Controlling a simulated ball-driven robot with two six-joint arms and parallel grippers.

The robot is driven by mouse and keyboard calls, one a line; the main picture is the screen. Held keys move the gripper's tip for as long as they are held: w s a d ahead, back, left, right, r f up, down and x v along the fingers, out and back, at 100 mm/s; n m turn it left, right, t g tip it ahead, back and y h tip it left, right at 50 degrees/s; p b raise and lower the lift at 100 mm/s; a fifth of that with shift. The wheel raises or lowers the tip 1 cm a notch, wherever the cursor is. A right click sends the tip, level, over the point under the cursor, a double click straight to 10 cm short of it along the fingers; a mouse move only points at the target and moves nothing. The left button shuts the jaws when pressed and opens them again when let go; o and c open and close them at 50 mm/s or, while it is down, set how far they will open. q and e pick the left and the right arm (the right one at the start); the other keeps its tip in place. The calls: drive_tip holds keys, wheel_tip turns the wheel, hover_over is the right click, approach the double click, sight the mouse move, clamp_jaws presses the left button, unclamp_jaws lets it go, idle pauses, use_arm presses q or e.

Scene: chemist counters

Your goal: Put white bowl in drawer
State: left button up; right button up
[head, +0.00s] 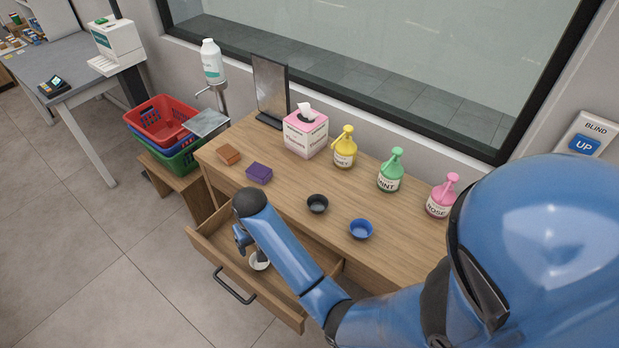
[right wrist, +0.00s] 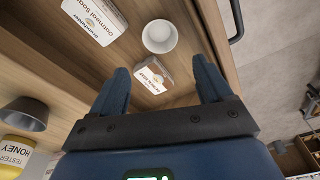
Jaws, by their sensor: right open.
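The open drawer (head: 268,302) juts out from the wooden counter. The white bowl (head: 259,265) sits inside it, partly hidden by my arm in the head view. In the right wrist view the white bowl (right wrist: 160,36) stands upright on the drawer floor, ahead of the fingertips. My right gripper (right wrist: 160,78) is open above the drawer, with nothing between its fingers and apart from the bowl. It also shows small in the head view (head: 244,240). My left gripper is in neither view.
In the drawer lie an oatmeal soap box (right wrist: 97,18) and a smaller white box (right wrist: 153,76).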

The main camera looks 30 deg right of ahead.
drive_tip(key=s+d+f+t, duration=0.4)
drive_tip(key=s+f+t, duration=0.1)
drive_tip(key=s+t, duration=0.25)
drive_tip(key=s+d+r+t, duration=0.2)
drive_tip(key=s+r+t, duration=0.6)
drive_tip(key=s+r, duration=0.8)
drive_tip(key=shift+s+d+r+n+t, duration=0.15)
drive_tip(key=shift+s+r+n+t, duration=0.2)
drive_tip(key=shift+r, duration=0.6)
